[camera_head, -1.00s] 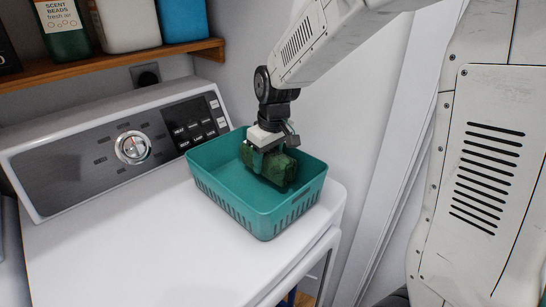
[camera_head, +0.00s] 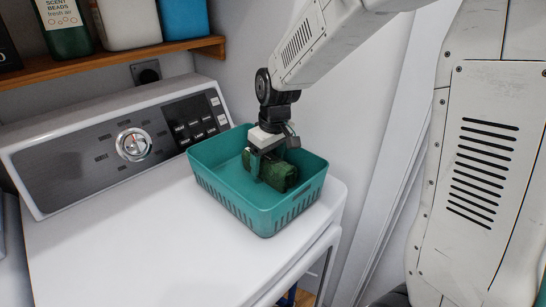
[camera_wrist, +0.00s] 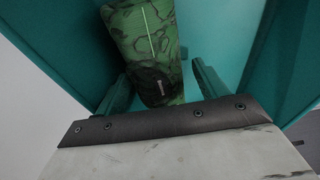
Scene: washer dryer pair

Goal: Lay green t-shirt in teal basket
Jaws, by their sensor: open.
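The teal basket (camera_head: 225,199) stands on top of the white machine, near its right end. The green t-shirt (camera_head: 283,176), a dark green patterned bundle, lies inside the basket toward its right side. It also shows in the wrist view (camera_wrist: 147,50), between and beyond the fingers. My gripper (camera_head: 272,166) points down into the basket over the shirt. In the wrist view its two fingers (camera_wrist: 163,88) are apart, one on each side of the shirt. The gripper is open. Whether a finger touches the shirt is unclear.
The white machine top (camera_head: 130,240) is clear left of the basket. Its control panel (camera_head: 120,145) rises behind. A wooden shelf (camera_head: 110,69) with several bottles hangs above. A wall (camera_head: 345,110) is close behind and right of the basket.

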